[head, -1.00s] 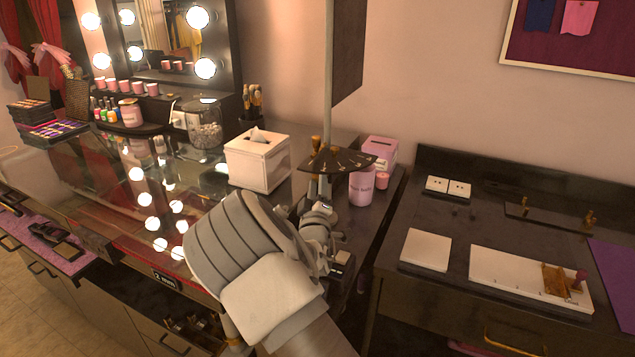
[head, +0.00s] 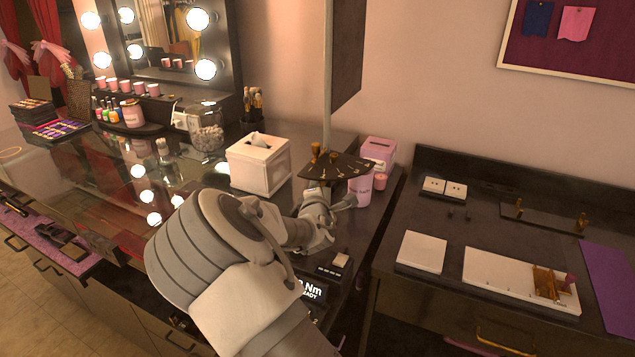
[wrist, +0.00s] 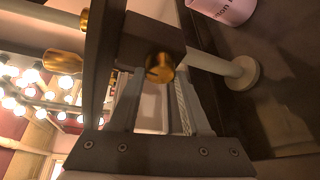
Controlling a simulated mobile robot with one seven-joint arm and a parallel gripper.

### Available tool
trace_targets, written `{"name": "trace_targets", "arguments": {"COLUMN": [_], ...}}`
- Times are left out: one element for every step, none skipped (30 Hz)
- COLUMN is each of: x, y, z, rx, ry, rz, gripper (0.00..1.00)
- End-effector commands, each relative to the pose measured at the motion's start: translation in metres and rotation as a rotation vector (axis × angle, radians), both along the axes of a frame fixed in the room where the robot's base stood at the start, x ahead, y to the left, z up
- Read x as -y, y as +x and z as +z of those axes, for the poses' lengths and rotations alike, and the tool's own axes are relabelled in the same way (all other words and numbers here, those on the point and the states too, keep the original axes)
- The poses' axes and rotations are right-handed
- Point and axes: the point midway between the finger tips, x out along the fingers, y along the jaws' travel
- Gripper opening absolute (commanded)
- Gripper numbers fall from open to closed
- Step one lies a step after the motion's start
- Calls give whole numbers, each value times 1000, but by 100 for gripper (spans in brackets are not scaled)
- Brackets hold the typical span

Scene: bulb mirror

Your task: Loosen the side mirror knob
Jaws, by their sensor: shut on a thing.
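The side mirror (head: 346,55) is a dark panel on a pale upright pole (head: 328,110), standing on the counter's right part. A dark fan-shaped plate (head: 350,173) with small marks sits low on the pole, with brass knobs (head: 316,152) above it. My gripper (head: 322,194) is just below the plate, its fingers partly hidden. In the wrist view, a round brass knob (wrist: 160,68) on a dark block lies between the tips of my gripper (wrist: 158,80), which is shut on it. Another brass knob (wrist: 63,62) shows to the left, beyond the plate.
A white tissue box (head: 258,165) stands left of the pole. A pink jar (head: 361,188) and a pink box (head: 379,150) stand close on its right. A small display (head: 313,290) with "Nm" and "READY" is beside my arm. The right-hand table has white plates (head: 421,252).

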Motion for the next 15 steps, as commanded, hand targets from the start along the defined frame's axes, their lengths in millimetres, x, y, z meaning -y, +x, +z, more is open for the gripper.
{"name": "trace_targets", "arguments": {"x": [0,-1,-1,-1,-1,0,0,0,0,0,0,0,0,0,0], "y": [0,0,0,0,0,0,0,0,0,0,0,0,0,0,0], "z": [2,2,2,2,2,1,1,1,1,1,1,1,1,1,1], "rx": [-10,-15,-23,-27,-31,-37,-41,-43,-47,-50,-52,-54,-55,-56,-57], "ry": [-26,-42,-62,-75,-87,-102,-111,-120,-129,-135,-141,-146,-150,-153,-156], "rz": [0,1,1,1,0,0,-1,0,-1,-1,-1,-1,-2,-2,-1], "gripper": [0,0,0,0,0,0,0,0,0,0,0,0,0,0,0]}}
